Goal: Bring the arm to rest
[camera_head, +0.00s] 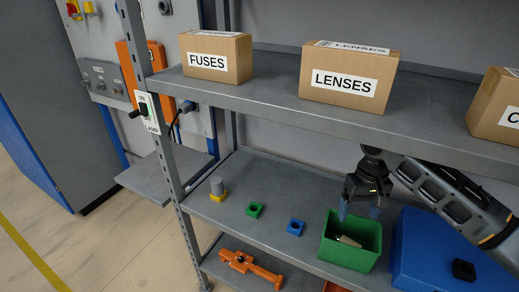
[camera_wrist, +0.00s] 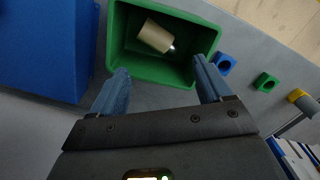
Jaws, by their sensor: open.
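My gripper (camera_head: 360,207) is at the end of my arm, which reaches in from the right over the middle shelf. It hangs above the back edge of the green bin (camera_head: 345,265). In the wrist view its two blue fingers (camera_wrist: 158,88) are spread wide with nothing between them. The green bin (camera_wrist: 196,20) lies just beyond the fingertips. A beige cylinder with a small metal end (camera_wrist: 155,36) lies inside the bin, apart from the fingers.
A blue box (camera_head: 425,245) stands right of the bin. Blue (camera_head: 296,227) and green (camera_head: 255,210) blocks and a yellow-based grey cylinder (camera_head: 217,188) stand left. The upper shelf (camera_head: 270,95) carries a FUSES box (camera_head: 215,58) and a LENSES box (camera_head: 345,80) above my arm.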

